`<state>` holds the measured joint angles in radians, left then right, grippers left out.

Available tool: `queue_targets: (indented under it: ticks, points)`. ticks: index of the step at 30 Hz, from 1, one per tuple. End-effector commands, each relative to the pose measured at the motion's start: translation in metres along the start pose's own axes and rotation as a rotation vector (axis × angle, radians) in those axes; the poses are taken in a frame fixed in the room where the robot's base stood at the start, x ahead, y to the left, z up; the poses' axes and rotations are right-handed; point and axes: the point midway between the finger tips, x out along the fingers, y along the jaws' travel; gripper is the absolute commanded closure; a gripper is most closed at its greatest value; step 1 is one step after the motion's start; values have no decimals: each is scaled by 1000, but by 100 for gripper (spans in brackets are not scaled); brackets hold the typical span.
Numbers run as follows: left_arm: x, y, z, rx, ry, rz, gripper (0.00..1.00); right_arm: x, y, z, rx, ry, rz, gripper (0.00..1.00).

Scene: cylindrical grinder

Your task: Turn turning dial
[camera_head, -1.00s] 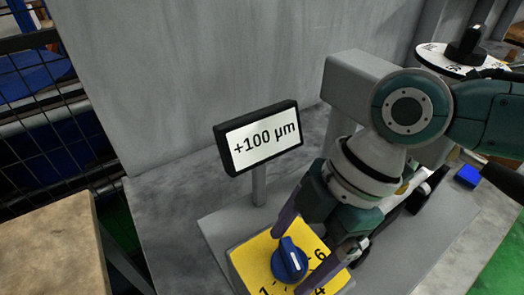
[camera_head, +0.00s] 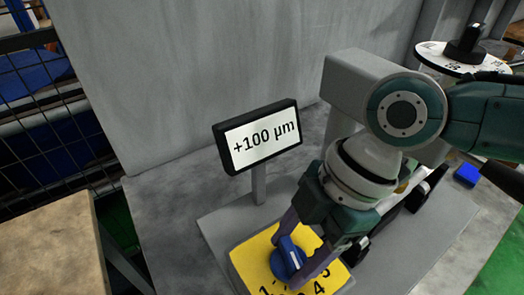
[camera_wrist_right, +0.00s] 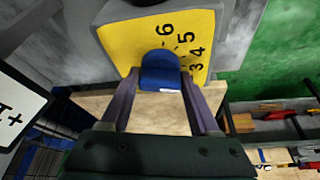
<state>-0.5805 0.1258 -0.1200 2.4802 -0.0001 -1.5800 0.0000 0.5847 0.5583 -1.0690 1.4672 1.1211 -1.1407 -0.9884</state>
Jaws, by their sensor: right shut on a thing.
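The blue turning dial (camera_head: 287,257) sits on a yellow numbered plate (camera_head: 322,272). My right gripper (camera_head: 290,254) is down at the dial and shut on it, one finger on each side. In the right wrist view the dial (camera_wrist_right: 160,72) is between the fingertips of the right gripper (camera_wrist_right: 160,84), in front of the yellow plate (camera_wrist_right: 115,42) with the numbers 3 to 6 visible. The fingers hide part of the plate's scale in the head view. A display (camera_head: 258,137) behind the dial reads +100 µm. My left gripper is not in view.
A white round scale with a black knob (camera_head: 467,47) stands at the back right.

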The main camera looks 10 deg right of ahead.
Motion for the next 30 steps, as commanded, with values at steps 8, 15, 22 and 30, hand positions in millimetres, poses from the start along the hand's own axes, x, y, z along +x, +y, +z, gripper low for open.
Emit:
queue_targets:
  ticks: [8, 15, 22, 30]
  points:
    - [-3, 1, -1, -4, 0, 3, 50, -1, -1, -1, 17, 1, 4, 93]
    - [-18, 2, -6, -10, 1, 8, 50, -3, -1, -2, 116, 2, 45, 93]
    - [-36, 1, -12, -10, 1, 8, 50, -4, -2, -2, 265, 1, 105, 93]
    - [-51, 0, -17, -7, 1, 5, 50, -3, -2, -2, 408, 1, 167, 93]
